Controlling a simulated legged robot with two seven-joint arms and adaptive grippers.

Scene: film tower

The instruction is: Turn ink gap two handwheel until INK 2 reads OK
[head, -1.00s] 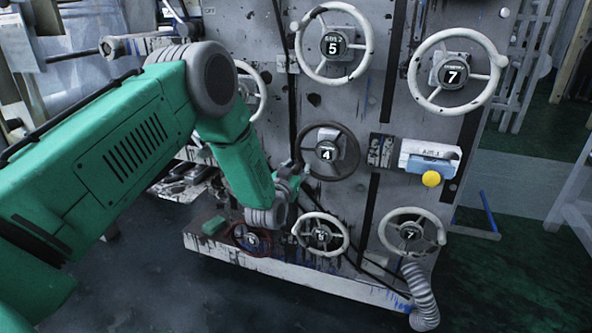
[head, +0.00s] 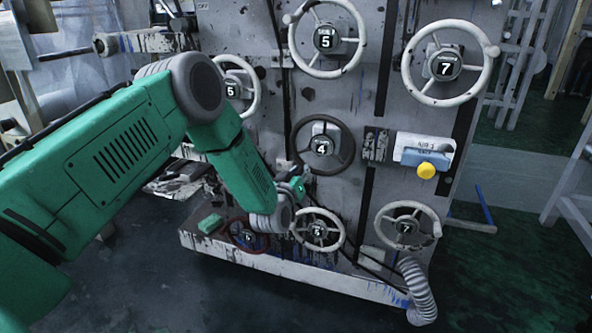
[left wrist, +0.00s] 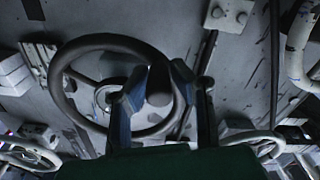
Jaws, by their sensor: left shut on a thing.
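A dark-rimmed handwheel (head: 348,158) is at the middle of the grey machine panel. It also shows in the left wrist view (left wrist: 92,43). My left gripper (head: 299,183) is at the wheel's lower left rim. In the left wrist view, the left gripper's (left wrist: 157,97) two blue-grey fingers are on either side of the wheel's dark knob (left wrist: 159,82), shut on it. No INK 2 reading is legible. My right gripper is not in view.
Pale handwheels stand above (head: 293,52), at upper right (head: 408,83), below (head: 338,229) and at lower right (head: 437,222). A yellow button (head: 426,170) juts out on the right. A ribbed hose (head: 420,290) hangs at lower right. Dark floor is clear at left front.

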